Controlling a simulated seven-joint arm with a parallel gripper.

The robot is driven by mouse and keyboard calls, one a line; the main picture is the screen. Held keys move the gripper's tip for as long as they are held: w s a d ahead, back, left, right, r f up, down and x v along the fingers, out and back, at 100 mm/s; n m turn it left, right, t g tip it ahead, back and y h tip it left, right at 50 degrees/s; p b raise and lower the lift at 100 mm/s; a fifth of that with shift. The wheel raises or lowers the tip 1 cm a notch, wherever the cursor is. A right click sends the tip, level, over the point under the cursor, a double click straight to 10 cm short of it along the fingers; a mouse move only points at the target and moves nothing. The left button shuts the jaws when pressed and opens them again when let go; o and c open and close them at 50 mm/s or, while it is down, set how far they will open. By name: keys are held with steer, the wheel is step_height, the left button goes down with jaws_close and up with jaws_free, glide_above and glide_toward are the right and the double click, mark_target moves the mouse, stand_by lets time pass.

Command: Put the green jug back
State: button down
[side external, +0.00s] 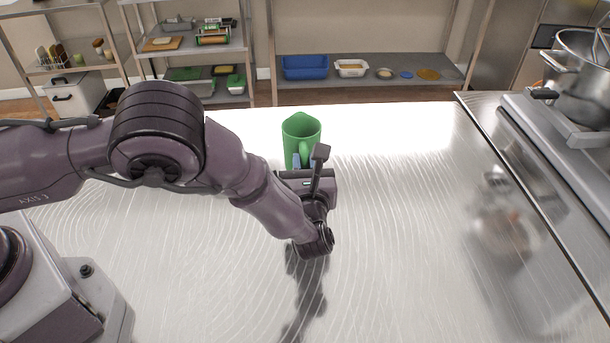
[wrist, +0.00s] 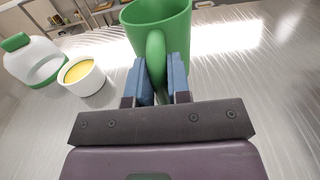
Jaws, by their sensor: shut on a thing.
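The green jug (side external: 300,133) is upright near the far edge of the metal table in the side external view. In the wrist view the jug (wrist: 165,22) is at the top middle, with its handle toward me. My gripper (wrist: 161,78) has its blue fingers on either side of the handle and is shut on it. In the side external view my gripper (side external: 303,163) reaches the jug from the near side and hides its lower part. I cannot tell whether the jug touches the table.
A steel pot (side external: 578,75) stands on the stove at right. Shelves are behind the table. The right of the table (side external: 400,200) is clear.

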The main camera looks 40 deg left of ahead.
steer(key=shift+w+f, duration=0.1)
steer(key=shift+f, duration=1.45)
steer(key=shift+f, duration=0.1)
steer(key=c, duration=1.1)
jaws_free()
steer(key=shift+f, duration=0.1)
steer(key=v, duration=1.2)
steer(key=shift+r, duration=0.2)
